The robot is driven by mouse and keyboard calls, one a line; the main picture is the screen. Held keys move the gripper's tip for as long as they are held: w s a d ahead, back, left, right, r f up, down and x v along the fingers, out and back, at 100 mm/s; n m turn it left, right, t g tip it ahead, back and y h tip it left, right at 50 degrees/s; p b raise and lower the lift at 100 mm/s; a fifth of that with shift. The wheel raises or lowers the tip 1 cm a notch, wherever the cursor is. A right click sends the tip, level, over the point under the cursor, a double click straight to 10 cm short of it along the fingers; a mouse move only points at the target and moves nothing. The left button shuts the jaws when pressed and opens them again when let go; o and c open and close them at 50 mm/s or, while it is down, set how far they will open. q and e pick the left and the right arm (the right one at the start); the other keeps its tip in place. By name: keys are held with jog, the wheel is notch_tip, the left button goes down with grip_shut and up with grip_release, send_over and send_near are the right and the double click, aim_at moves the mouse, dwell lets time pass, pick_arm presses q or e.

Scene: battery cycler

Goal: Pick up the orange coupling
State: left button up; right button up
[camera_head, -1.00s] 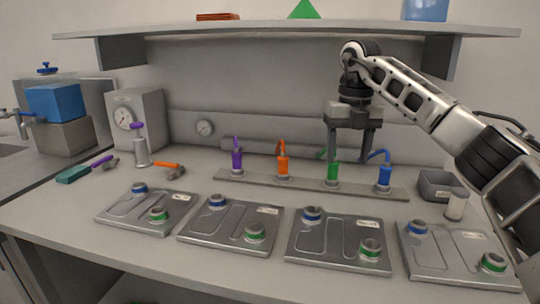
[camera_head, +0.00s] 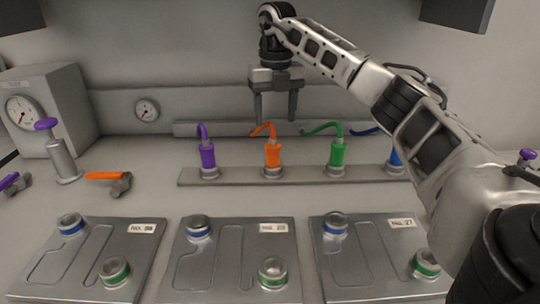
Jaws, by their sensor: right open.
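The orange coupling (camera_head: 273,155) stands upright in a holder on the grey rail (camera_head: 305,174), with its curved orange hose bending to the left at the top. My right gripper (camera_head: 275,119) points down, open and empty, with its fingertips just above the orange coupling in the picture. I cannot tell the exact gap in depth. My left gripper is not in view.
On the same rail stand a purple coupling (camera_head: 207,156), a green coupling (camera_head: 338,151) and a blue coupling (camera_head: 396,156), the last partly behind my right arm. Flat metal plates (camera_head: 236,243) with ports lie in front. An orange-handled valve (camera_head: 104,176) lies at left.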

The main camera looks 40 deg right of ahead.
aim_at(273, 151)
jog(key=f, duration=1)
jog(key=shift+a+f, duration=0.15)
jog(key=shift+a, duration=0.05)
jog(key=shift+w, duration=0.1)
jog(key=c, duration=1.2)
